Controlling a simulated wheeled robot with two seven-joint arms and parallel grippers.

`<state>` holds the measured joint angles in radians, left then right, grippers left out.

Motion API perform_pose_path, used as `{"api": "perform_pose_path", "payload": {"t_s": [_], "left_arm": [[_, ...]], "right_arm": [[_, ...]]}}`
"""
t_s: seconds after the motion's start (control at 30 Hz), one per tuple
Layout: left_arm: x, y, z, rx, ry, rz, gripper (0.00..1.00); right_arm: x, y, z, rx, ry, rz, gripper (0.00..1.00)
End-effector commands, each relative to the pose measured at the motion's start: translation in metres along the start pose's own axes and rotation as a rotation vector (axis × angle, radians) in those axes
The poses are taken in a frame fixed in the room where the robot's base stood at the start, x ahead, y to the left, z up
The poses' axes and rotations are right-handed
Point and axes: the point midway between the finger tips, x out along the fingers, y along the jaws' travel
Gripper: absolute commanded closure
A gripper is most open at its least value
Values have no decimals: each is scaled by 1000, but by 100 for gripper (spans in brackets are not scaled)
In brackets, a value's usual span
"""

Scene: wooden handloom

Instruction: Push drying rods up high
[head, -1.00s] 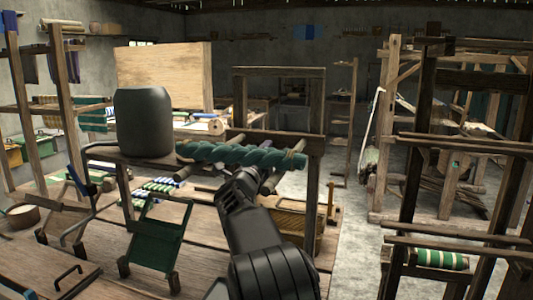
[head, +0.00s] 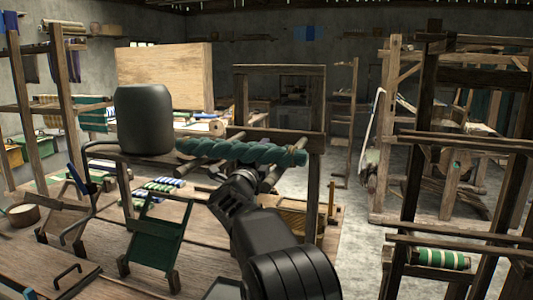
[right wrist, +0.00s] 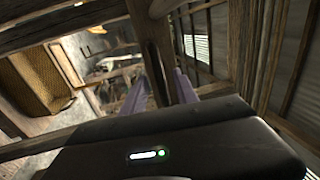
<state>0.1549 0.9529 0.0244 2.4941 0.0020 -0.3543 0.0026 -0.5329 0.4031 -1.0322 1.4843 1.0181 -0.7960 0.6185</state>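Wooden rods (head: 272,177) run from front to back on the bench frame, with a thick twisted green skein (head: 240,152) lying across them. One black arm of mine, apparently the right, reaches up from the bottom middle to just below the skein. Its gripper (head: 244,174) is partly hidden by the skein and rods. In the right wrist view the gripper's two purplish fingers (right wrist: 159,94) stand apart. A dark bar and a wooden post show between and beyond them; I cannot tell whether they touch. My left gripper is out of sight.
A dark grey drum (head: 145,118) stands left of the skein. A green folding-chair-like frame (head: 156,236) stands in front on the wooden platform. A wooden rack with a green striped roll (head: 440,259) stands close on the right. Grey floor is open between them.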

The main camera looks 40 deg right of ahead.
Motion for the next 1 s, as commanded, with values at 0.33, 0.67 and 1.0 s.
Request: {"api": "perform_pose_path", "payload": {"t_s": [0.33, 0.67, 1.0], "left_arm": [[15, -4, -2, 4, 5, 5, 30], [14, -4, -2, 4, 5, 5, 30], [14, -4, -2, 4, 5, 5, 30]], "right_arm": [[-47, 1, 0, 2, -1, 0, 64], [-49, 0, 0, 0, 0, -1, 64], [-50, 2, 4, -7, -8, 0, 64]]}}
